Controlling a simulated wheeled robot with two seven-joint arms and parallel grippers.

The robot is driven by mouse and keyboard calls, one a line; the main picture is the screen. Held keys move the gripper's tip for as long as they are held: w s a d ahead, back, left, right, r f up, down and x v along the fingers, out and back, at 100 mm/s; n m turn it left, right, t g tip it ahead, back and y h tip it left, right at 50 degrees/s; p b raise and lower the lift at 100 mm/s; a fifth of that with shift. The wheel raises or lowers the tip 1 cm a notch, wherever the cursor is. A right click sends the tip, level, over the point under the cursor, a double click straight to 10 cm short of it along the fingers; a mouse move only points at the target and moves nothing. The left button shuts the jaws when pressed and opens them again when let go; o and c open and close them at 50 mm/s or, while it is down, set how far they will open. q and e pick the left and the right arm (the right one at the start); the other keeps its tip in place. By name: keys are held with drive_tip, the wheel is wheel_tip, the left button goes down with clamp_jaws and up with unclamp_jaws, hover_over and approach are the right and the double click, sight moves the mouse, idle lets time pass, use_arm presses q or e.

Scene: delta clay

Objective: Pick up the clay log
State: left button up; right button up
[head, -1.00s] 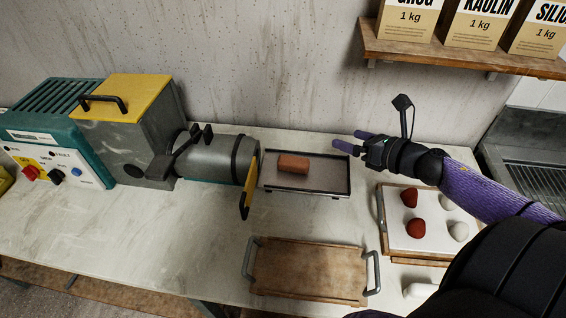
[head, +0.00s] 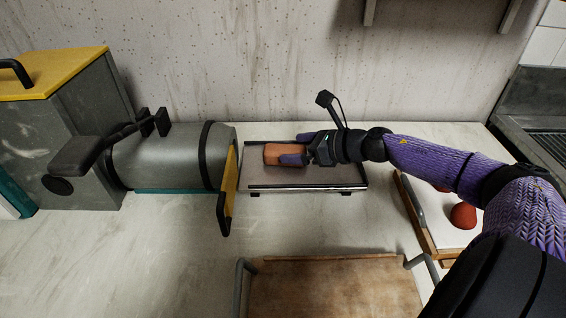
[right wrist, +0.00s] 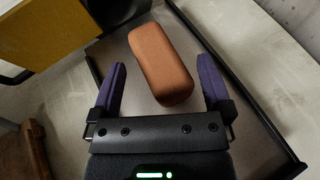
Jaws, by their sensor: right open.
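The clay log (head: 284,154) is a short orange-brown block lying on the dark-rimmed metal tray (head: 340,176) beside the machine's outlet. In the right wrist view the log (right wrist: 160,65) lies lengthwise between the two purple fingers. My right gripper (head: 298,149) is open, with its fingers reaching over the tray at the log's right end. In the right wrist view the open gripper (right wrist: 163,90) shows a gap between each finger and the log. Part of the log is hidden by a finger in the head view. My left gripper is not in view.
A grey cylinder machine (head: 170,158) with a yellow plate (head: 229,190) stands just left of the tray. A wooden board with metal handles (head: 335,288) lies in front. A framed board (head: 425,225) with a red lump (head: 463,216) is at right. The wall is close behind.

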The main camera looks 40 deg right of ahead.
drive_tip(key=shift+x, duration=0.75)
drive_tip(key=shift+r, duration=0.1)
clamp_jaws()
